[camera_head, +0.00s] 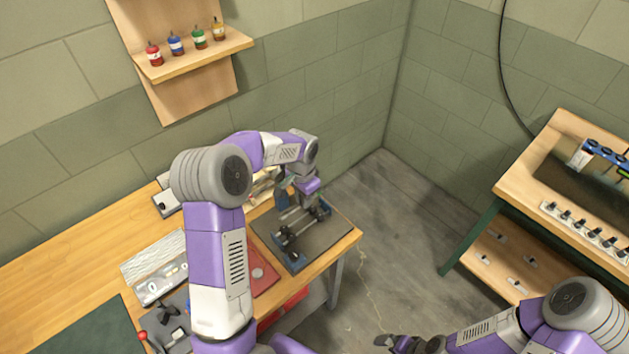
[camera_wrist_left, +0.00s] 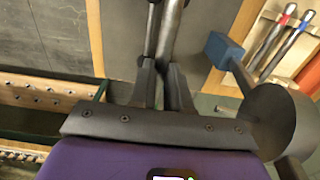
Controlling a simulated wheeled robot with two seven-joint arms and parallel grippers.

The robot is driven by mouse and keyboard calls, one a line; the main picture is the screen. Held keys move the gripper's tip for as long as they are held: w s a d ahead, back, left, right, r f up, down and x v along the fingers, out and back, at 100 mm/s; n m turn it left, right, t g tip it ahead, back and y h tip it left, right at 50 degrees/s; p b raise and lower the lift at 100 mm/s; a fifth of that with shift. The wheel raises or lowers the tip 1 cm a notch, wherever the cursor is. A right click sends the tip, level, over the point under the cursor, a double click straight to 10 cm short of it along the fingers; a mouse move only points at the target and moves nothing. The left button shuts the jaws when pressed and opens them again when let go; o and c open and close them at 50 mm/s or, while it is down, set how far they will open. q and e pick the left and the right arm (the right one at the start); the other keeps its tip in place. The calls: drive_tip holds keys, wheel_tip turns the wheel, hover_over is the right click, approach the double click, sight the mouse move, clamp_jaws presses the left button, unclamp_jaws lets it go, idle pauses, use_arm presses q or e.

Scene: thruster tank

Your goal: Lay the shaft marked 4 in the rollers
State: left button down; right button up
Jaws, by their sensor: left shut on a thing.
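My left gripper (camera_head: 306,206) is at the roller stand (camera_head: 290,261), which has blue end blocks and dark bars and sits on a dark mat at the table's right corner. In the left wrist view my left gripper (camera_wrist_left: 166,84) is shut on a grey metal shaft (camera_wrist_left: 171,32) that runs up out of the picture. No number is legible on it. Whether the shaft touches the rollers cannot be told. My right gripper (camera_head: 398,342) shows at the bottom edge of the head view, away from the table; its jaws are unclear.
The wooden rack with shafts (camera_wrist_left: 280,45), banded red and blue, is at the right of the wrist view. A red tray (camera_head: 263,275) and white panel (camera_head: 150,265) lie on the table. A wall shelf (camera_head: 200,57) holds small bottles. A second bench (camera_head: 515,190) stands at right; floor between is clear.

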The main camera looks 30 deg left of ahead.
use_arm(q)
drive_tip(key=shift+s+r, duration=0.1)
drive_tip(key=shift+r, duration=0.05)
drive_tip(key=shift+s+a, duration=0.1)
drive_tip(key=shift+s, duration=0.1)
drive_tip(key=shift+s+f+b, duration=0.1)
drive_tip(key=shift+f+b, duration=2.95)
drive_tip(key=shift+f, duration=1.1)
drive_tip(key=c, duration=1)
unclamp_jaws()
drive_tip(key=shift+r+p, duration=0.45)
drive_tip(key=shift+r, duration=3.4)
